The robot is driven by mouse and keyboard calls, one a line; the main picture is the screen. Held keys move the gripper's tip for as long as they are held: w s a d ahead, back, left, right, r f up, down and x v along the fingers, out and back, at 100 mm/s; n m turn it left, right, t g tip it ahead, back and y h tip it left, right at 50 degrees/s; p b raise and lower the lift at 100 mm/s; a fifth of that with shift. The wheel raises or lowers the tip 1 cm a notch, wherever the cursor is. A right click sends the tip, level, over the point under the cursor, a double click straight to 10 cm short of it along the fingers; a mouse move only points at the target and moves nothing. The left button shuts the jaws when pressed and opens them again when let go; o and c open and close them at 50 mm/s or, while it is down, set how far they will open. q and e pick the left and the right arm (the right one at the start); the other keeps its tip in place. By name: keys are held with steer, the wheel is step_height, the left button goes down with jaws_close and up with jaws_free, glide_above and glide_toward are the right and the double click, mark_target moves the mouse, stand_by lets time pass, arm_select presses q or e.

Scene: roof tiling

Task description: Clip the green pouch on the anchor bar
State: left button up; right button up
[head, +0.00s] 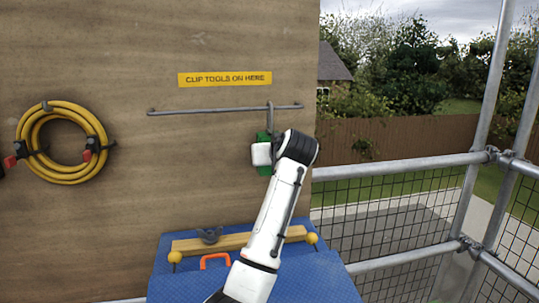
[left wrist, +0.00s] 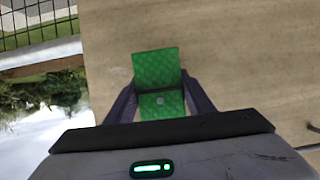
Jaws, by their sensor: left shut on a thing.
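The anchor bar (head: 210,111) is a thin grey rail on the plywood wall, under a yellow sign (head: 225,79) reading "CLIP TOOLS ON HERE". The green pouch (head: 263,170) hangs upright below the bar's right part, mostly hidden by my left gripper (head: 262,153). A grey clip (head: 272,120) rises from the pouch to the bar and overlaps it; I cannot tell whether it is around the bar or in front of it. In the left wrist view, the fingers are shut on the pouch (left wrist: 159,70), which has a dark band and a round snap. My right gripper is not in view.
A coiled yellow hose (head: 62,179) hangs on the wall at left. Below is a blue surface (head: 330,275) with a wooden bar (head: 195,244), yellow knobs and an orange handle (head: 215,259). Scaffold rails (head: 400,163) and mesh stand at right.

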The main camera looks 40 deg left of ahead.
arm_select(q)
steer(key=shift+r, duration=0.1)
steer(key=o, duration=1.4)
steer(key=shift+o, duration=0.2)
steer(key=shift+s+d, duration=0.1)
steer(key=shift+d, duration=0.15)
steer(key=b+v, duration=0.1)
steer(key=v, duration=0.9)
steer(key=shift+b, duration=0.3)
